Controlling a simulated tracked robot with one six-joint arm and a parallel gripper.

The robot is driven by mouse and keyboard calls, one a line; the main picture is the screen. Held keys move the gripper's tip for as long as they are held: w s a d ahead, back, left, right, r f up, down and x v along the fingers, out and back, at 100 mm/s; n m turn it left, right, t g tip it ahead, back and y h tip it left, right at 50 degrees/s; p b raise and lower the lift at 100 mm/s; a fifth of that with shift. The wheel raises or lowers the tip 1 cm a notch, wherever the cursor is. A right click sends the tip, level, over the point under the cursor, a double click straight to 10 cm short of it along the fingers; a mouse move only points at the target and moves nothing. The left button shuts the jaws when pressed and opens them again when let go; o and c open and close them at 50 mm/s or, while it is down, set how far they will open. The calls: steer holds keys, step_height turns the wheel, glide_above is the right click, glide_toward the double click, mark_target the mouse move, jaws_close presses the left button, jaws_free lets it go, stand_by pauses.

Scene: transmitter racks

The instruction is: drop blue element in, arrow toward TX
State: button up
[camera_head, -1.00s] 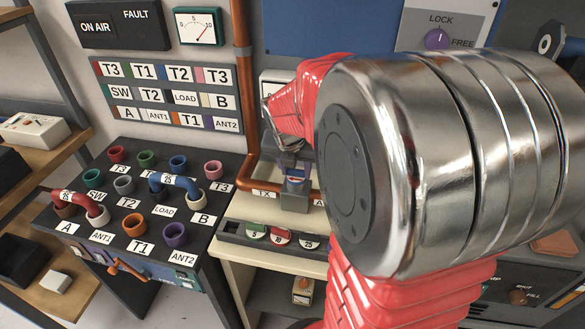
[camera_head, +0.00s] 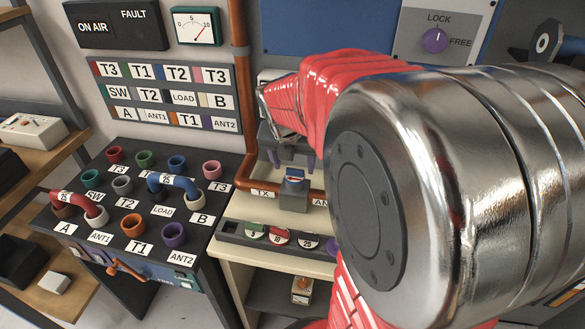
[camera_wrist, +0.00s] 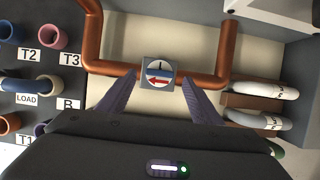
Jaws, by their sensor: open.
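The blue element (camera_head: 294,180) sits in the grey line block (camera_head: 293,201) on the copper pipe, between the TX label (camera_head: 264,193) and a partly hidden label starting "AN". In the wrist view, the element's round face (camera_wrist: 158,71) has a blue band and a red arrow pointing left. Left there is the patch-panel side, the same side as TX. My gripper (camera_head: 291,160) is open just above the block. In the wrist view, its two fingers (camera_wrist: 158,80) stand apart on either side of the element, without visible contact.
A dark tray (camera_head: 230,230) in front of the block holds several elements, including green and red ones. The patch panel (camera_head: 90,200) with coloured sockets and two U-links stands left. Copper pipe rises behind the bench. My arm hides much of the right side.

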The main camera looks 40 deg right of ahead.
steer(key=v, duration=0.9)
steer(key=shift+a, duration=0.1)
steer(key=s+a+f+m+t+y, duration=0.1)
steer(key=s+a+m, duration=0.5)
steer(key=a+m, duration=0.3)
steer(key=s+a+f+m+t+y, duration=0.1)
steer(key=s+a+m, duration=0.5)
steer(key=m, duration=1.1)
steer(key=a+y, duration=0.1)
steer(key=a, duration=0.2)
steer(key=shift+a+f+t, duration=0.3)
steer(key=shift+a+f, duration=0.05)
steer(key=shift+c, duration=0.7)
stand_by(0.5)
